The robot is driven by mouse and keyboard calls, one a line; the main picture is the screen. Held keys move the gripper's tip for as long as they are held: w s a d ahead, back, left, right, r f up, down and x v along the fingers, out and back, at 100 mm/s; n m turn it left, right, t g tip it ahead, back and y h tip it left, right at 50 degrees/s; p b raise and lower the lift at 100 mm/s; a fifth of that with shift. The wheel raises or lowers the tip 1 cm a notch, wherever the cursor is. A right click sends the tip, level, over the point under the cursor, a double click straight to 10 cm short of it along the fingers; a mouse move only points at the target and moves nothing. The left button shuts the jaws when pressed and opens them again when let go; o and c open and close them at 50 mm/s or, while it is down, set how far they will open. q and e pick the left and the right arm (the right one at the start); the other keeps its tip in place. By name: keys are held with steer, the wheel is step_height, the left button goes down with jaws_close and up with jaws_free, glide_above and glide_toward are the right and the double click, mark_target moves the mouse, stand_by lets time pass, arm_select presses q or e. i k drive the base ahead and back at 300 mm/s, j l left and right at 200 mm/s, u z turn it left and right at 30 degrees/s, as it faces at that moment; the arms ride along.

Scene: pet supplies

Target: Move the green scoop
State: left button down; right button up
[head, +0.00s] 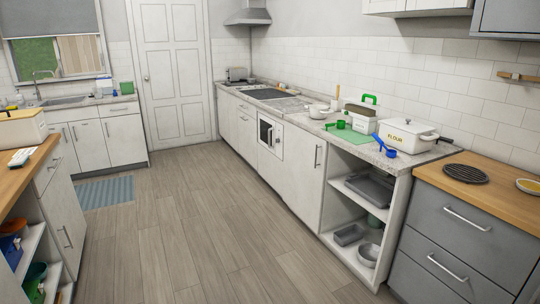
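A small green scoop (339,124) is on the right-hand counter, at the left part of a flat green mat (353,136). Its fine shape is too small to make out. A blue scoop (386,146) is at the front edge of the counter, right of the mat. Neither of my grippers is in view.
Bowls (319,111) sit left of the mat. Open shelves (345,211) are below. The wooden floor (200,220) is clear.

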mark_target(341, 124)
steer(key=i+z, duration=0.25)
steer(key=i, duration=0.6)
steer(key=i+j+z, duration=0.25)
steer(key=i, duration=0.65)
steer(key=l, duration=0.1)
